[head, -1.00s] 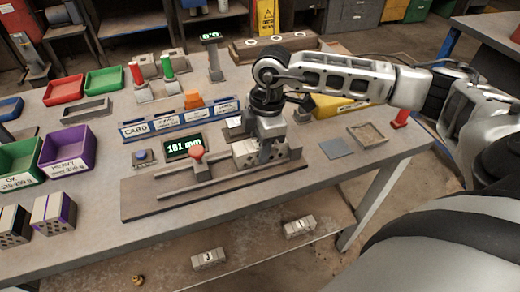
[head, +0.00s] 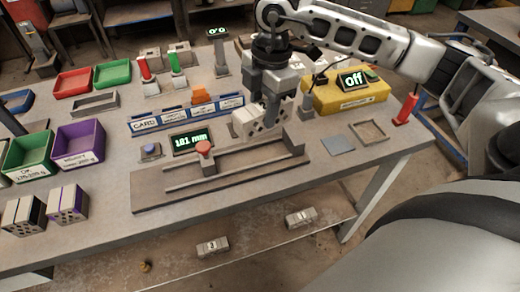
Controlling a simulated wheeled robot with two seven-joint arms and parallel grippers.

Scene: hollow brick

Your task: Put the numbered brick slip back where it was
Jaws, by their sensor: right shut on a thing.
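My right gripper (head: 270,108) is shut on a pale grey brick with dark holes (head: 248,122). It holds the brick slightly tilted above the back of the long measuring fixture (head: 225,176). No number can be read on the held brick. Two small numbered grey bricks lie on the lower shelf: one marked 3 (head: 212,246) and one that seems marked 1 (head: 300,217). My left gripper is not in view.
A display (head: 191,141) reads 101 mm beside a red knob (head: 204,148). A blue card rack (head: 188,116) stands behind. A yellow scale (head: 345,98) reads off. A grey square (head: 338,146) and shallow tray (head: 369,132) are right. Purple (head: 79,148) and green (head: 27,155) bins are left.

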